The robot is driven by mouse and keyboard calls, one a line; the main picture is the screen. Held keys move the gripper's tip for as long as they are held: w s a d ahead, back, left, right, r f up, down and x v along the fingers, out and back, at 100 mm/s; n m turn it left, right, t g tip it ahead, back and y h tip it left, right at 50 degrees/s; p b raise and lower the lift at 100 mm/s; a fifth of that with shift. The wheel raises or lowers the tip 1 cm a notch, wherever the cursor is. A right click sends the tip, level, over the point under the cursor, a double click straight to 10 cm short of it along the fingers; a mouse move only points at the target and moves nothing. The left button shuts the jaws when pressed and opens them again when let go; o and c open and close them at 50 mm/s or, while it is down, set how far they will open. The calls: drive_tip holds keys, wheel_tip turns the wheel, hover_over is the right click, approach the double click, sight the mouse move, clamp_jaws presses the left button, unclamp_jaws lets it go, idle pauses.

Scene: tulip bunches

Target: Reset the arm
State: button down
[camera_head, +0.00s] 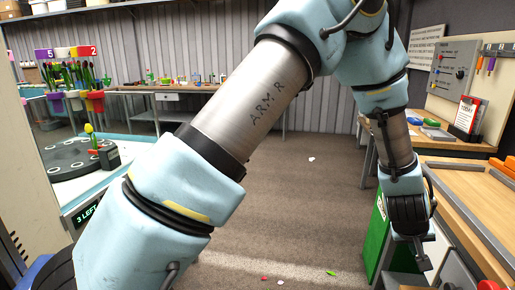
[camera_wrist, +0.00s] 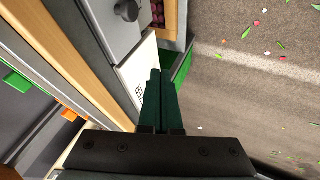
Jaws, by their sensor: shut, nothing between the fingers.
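My arm stretches across the head view from lower left to upper right and bends down at the right. My gripper (camera_head: 421,258) hangs low at the right, by the front of the wooden workbench (camera_head: 475,185). In the wrist view my gripper (camera_wrist: 161,74) shows two dark green fingers lying side by side, shut and empty. They are above a drawer front and a green bin (camera_wrist: 181,66), with the floor to the right. Whether the fingers touch anything is hard to tell.
A dark round turntable (camera_head: 70,160) with a yellow tulip (camera_head: 89,129) stands at left, near a rack of coloured pots (camera_head: 95,101). The carpet (camera_head: 290,190) between is open, with scattered petals and leaves.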

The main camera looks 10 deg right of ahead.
drive_tip(key=w+a+r+n+y, duration=0.1)
drive_tip(key=w+a+r+y, duration=0.15)
drive_tip(key=w+a, duration=0.75)
drive_tip(key=w+a+r+y, duration=0.1)
drive_tip(key=w+a+r, duration=0.4)
drive_tip(key=a, duration=0.9)
drive_tip(key=s+a+r+n+y, duration=0.1)
drive_tip(key=a, duration=1.3)
drive_tip(key=s+a+r+n+y, duration=0.2)
drive_tip(key=a, duration=1.3)
drive_tip(key=shift+s+r+g, duration=0.3)
drive_tip(key=shift+g, duration=0.1)
